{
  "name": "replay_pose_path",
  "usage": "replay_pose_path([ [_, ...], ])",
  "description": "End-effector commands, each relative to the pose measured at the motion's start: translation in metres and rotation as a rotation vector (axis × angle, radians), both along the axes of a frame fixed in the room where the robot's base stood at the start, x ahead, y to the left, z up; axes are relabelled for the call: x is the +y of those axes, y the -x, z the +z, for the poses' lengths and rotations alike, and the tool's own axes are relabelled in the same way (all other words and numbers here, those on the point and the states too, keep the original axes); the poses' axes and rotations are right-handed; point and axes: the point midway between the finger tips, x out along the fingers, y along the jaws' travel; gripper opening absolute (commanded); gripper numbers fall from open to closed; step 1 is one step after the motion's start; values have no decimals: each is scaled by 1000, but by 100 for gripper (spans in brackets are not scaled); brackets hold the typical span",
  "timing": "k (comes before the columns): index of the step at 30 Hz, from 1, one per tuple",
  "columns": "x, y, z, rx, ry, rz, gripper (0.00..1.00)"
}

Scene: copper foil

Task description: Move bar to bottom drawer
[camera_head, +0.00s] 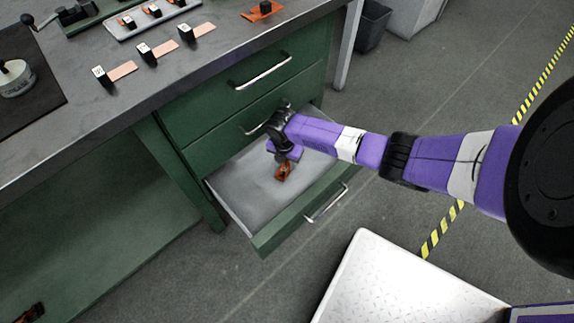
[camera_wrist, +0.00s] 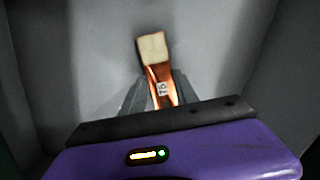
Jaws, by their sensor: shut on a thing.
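The copper-coloured bar (camera_wrist: 163,92) is between the fingers of my gripper (camera_wrist: 160,92) in the wrist view. It has a pale square end and a small label that seems to read 75. My gripper is shut on it. In the head view, my gripper (camera_head: 284,160) and the bar (camera_head: 283,172) are inside the open bottom drawer (camera_head: 235,185), over its grey floor. The drawer is pulled out and looks otherwise empty. I cannot tell whether the bar touches the drawer floor.
The two drawers above, the top one (camera_head: 220,100) and the middle one (camera_head: 215,145), are shut. Copper strips with black blocks (camera_head: 147,55) lie on the bench top. A white platform (camera_head: 390,285) is at the lower right.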

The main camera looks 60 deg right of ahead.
Motion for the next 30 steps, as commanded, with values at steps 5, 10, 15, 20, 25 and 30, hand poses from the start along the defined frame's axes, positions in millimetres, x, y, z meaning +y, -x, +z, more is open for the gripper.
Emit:
replay_pose_path([
  [5, 0, 2, -8, 2, -2, -2, 0],
  [10, 1, 2, -8, 2, -2, -2, 0],
  [15, 1, 2, -12, 2, -2, -2, 40],
  [20, 1, 2, -11, 2, -2, -2, 58],
  [25, 1, 3, -11, 3, -2, -2, 58],
  [30, 1, 3, -3, 3, -3, -2, 58],
])
